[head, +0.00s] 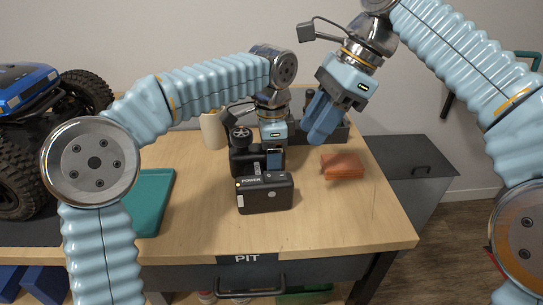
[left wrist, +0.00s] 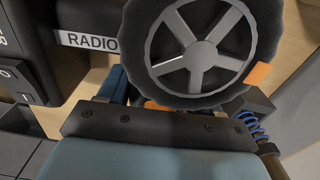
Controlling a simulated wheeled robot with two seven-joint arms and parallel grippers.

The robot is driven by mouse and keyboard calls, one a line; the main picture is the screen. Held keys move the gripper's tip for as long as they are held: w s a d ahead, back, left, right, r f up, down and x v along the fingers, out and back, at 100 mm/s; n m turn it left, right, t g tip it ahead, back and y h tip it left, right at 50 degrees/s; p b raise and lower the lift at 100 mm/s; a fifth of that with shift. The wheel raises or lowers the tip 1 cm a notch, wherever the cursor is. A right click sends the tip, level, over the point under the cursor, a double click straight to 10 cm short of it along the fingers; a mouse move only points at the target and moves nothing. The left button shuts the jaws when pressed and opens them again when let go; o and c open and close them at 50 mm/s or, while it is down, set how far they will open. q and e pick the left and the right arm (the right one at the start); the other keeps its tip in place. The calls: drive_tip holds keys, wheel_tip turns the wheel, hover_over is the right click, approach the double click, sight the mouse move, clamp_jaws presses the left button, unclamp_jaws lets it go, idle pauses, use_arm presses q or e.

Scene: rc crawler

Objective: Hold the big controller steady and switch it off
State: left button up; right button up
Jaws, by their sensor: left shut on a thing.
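The big controller (head: 240,160) is a black unit with a grey-spoked wheel, standing on the wooden table. In the left wrist view its wheel (left wrist: 200,50) fills the top, beside a RADIO label (left wrist: 88,41). My left gripper (head: 274,158) points down at the controller's right side and is shut on it; the exact grip is partly hidden. My right gripper (head: 322,122) hangs above the table, right of the controller, apart from everything.
An orange stack (head: 342,167) lies to the right on the table (head: 340,225). A teal mat (head: 155,205) and a blue truck (head: 28,90) with big tyres are at left. A beige cylinder (head: 213,131) and a dark tray (head: 335,132) stand behind. The front right of the table is clear.

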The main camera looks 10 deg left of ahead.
drive_tip(key=shift+s+a+r+n, duration=0.15)
drive_tip(key=shift+a+n, duration=0.05)
drive_tip(key=shift+n, duration=0.3)
drive_tip(key=shift+c, duration=1.1)
drive_tip(key=n, duration=0.2)
drive_tip(key=s+a+r+n+t+h, duration=0.1)
drive_tip(key=n, duration=0.1)
drive_tip(key=s+a+r+n+t+h, duration=0.1)
drive_tip(key=n, duration=0.2)
drive_tip(key=shift+s+a+r, duration=0.25)
clamp_jaws()
drive_tip(key=s+r+n+t, duration=0.1)
drive_tip(key=n, duration=0.2)
drive_tip(key=s+a+r+n+t+h, duration=0.1)
drive_tip(key=n, duration=0.2)
drive_tip(key=s+a+r+n+t, duration=0.1)
drive_tip(key=r+n, duration=0.1)
drive_tip(key=n, duration=0.1)
drive_tip(key=shift+a+r+n, duration=0.1)
drive_tip(key=shift+a+n, duration=0.05)
drive_tip(key=shift+n, duration=0.15)
